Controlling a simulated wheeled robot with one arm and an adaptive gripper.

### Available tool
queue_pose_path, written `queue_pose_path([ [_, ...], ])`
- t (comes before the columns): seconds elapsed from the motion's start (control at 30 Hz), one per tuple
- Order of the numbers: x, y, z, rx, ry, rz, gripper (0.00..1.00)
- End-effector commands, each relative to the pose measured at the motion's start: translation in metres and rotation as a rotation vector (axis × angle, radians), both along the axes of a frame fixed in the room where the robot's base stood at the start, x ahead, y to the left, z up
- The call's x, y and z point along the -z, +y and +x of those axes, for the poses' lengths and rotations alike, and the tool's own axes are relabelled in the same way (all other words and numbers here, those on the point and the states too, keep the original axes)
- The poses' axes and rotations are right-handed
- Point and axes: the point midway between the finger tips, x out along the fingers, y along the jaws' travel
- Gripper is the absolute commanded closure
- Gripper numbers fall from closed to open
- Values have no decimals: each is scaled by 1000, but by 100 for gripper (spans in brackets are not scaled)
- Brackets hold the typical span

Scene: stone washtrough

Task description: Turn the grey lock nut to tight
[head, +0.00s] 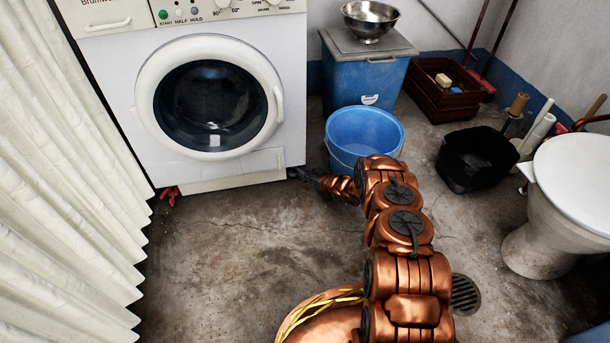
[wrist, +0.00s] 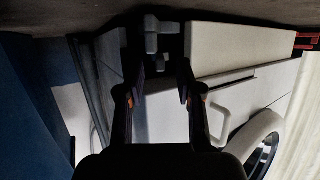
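My gripper (head: 310,178) is low at the front right bottom corner of the washing machine (head: 232,160), just above the floor. In the wrist view my gripper (wrist: 157,78) is open, its two dark fingers apart. A small stepped grey part, seemingly the grey lock nut (wrist: 151,45), shows between and just beyond the fingertips, under the machine's corner. I see no finger touching it, but the area is dark and I cannot tell exactly. In the head view the nut cannot be made out. The machine's round door is shut.
A blue bucket (head: 362,138) stands close right of my gripper. Behind it is a lidded blue bin (head: 365,80) with a metal bowl (head: 370,18). A black tub (head: 475,160) and a toilet (head: 562,200) are at right, a white curtain (head: 60,190) at left. The floor before the machine is clear.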

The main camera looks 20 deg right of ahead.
Motion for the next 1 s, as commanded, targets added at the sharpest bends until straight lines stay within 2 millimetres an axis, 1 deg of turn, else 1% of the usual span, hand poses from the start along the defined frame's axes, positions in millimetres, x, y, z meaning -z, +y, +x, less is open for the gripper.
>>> queue_pose_path([
  [0.17, -5, -5, -7, 1, -1, -1, 65],
  [0.23, -7, -7, -12, 1, -1, -1, 65],
  [0.37, -11, -12, -25, 2, 4, 1, 65],
  [0.57, -22, -23, -45, 2, 0, 0, 65],
  [0.8, -34, -35, -73, 2, 2, 0, 65],
  [1.0, -42, -44, -91, 2, 3, 0, 65],
])
